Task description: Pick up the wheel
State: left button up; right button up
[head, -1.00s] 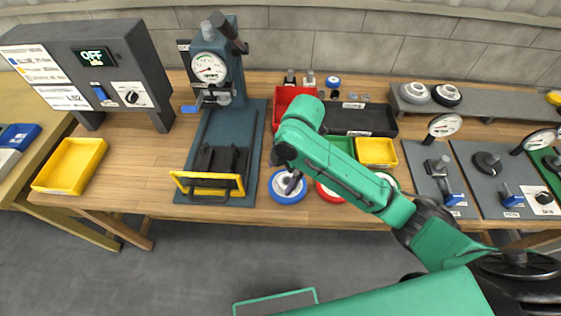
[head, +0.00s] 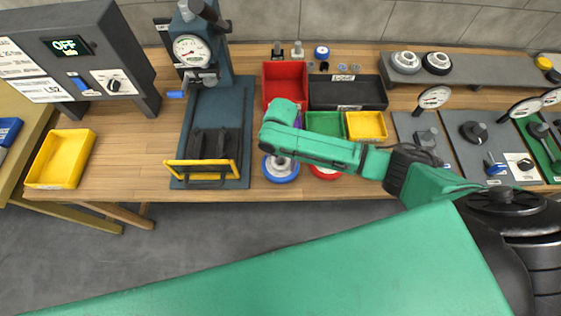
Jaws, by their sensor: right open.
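A wheel with a blue rim and a pale hub (head: 283,178) lies at the front edge of the wooden bench. A red-rimmed wheel (head: 325,173) lies to its right, partly hidden under my green right arm. My right gripper (head: 284,158) points down at the blue wheel's hub, open. Its fingers are mostly hidden by my own wrist, so I cannot tell whether they touch the wheel. My left gripper is not in view.
Behind the wheels stand red (head: 285,75), black (head: 347,93), green (head: 325,124) and yellow (head: 366,126) bins. A press with a gauge (head: 215,108) and yellow guard stands to the left. Gauge fixtures (head: 470,135) fill the right. Bare bench shows left of the press.

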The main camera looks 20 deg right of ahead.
jog(key=shift+s+f, duration=0.1)
grip_shut()
